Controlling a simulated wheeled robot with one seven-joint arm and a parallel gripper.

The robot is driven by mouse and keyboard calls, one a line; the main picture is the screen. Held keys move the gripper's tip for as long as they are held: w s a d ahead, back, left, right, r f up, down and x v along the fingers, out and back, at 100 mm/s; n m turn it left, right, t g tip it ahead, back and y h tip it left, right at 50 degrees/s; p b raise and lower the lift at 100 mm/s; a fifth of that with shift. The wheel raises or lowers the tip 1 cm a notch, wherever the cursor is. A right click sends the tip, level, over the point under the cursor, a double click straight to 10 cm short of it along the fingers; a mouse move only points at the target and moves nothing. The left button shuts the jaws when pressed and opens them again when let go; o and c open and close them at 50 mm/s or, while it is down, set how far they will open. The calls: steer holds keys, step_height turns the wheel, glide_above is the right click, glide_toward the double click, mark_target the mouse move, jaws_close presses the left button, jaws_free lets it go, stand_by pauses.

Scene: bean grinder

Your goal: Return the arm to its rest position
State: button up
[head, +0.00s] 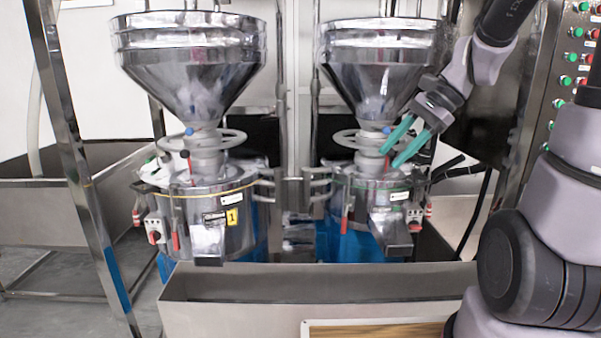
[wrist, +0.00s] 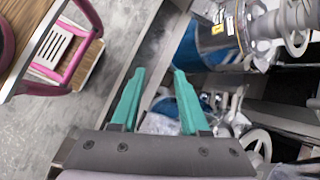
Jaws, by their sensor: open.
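My gripper (head: 400,142) has two green fingers that are spread apart with nothing between them. In the head view it is in front of the right grinder (head: 372,190), below the right steel hopper (head: 378,70), with the arm reaching in from the right. The wrist view also shows the open green fingers (wrist: 158,95), pointing past the steel trough edge. The grinder drum with a yellow label (wrist: 215,38) lies beyond them at the upper right. I cannot tell whether the fingers touch any part of the grinder.
The left grinder (head: 215,212) stands under its own hopper (head: 190,60). A steel trough (head: 300,315) runs in front of both. A button panel (head: 575,60) and a metal post are near the arm at the right. A pink-framed chair (wrist: 62,45) shows in the wrist view.

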steer(key=s+d+r+n+t+h, duration=0.4)
steer(key=s+r+n+t+h, duration=0.1)
steer(key=s+r+n, duration=0.2)
step_height(320, 180, up, 2)
steer(key=shift+s+d+r+n+t, duration=0.15)
steer(key=shift+s+d+n+t, duration=0.2)
steer(key=shift+n, duration=0.25)
steer(key=shift+o, duration=0.2)
steer(key=shift+w, duration=0.1)
